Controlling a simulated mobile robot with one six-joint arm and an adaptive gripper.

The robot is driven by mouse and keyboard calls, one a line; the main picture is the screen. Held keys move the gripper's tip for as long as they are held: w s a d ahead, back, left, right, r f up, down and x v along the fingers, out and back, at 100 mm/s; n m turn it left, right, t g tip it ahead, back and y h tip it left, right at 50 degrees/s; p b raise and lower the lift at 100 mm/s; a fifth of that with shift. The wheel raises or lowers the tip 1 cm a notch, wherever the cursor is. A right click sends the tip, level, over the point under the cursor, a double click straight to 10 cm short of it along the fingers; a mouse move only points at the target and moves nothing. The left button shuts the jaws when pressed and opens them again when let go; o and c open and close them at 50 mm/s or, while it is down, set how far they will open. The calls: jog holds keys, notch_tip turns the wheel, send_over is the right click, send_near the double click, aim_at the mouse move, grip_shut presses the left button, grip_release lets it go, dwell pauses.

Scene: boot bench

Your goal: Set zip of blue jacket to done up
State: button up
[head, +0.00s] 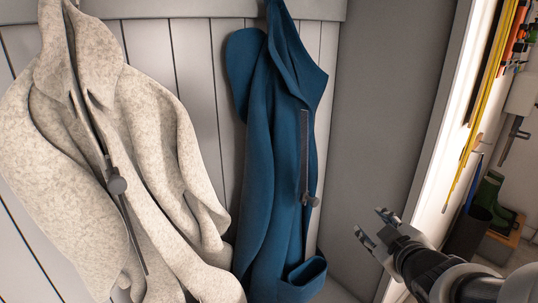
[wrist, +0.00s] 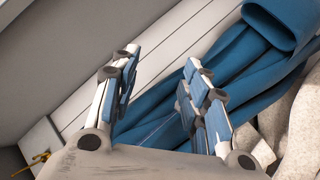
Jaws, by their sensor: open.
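The blue jacket (head: 270,150) hangs on the panelled wall in the middle of the head view. Its zip (head: 304,150) is a dark strip down the right part of its front, with a small grey slider (head: 311,200) near the strip's lower end. My gripper (head: 372,228) is open and empty, to the right of the jacket and apart from it, at about the height of the slider or a little lower. In the wrist view the open fingers (wrist: 160,90) show with the blue jacket (wrist: 240,60) beyond them. The slider cannot be made out there.
A grey side panel (head: 385,100) stands right of the blue jacket. Green boots (head: 488,200) and hanging tools stand beyond the white edge at far right.

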aim_at(316, 204)
jog(key=s+a+f+n+t+y+b, duration=0.25)
jog(key=a+n+y, duration=0.3)
jog(key=y, duration=0.35)
jog(key=shift+n+t, duration=0.25)
jog(key=shift+n, duration=0.1)
jog(key=x, duration=1.1)
jog(key=d+x, duration=0.1)
jog(key=x, duration=0.4)
jog(key=shift+w+a+r, duration=0.2)
jog(key=shift+w+r, duration=0.15)
jog(key=shift+w, duration=0.1)
jog(key=shift+c, duration=0.6)
grip_shut()
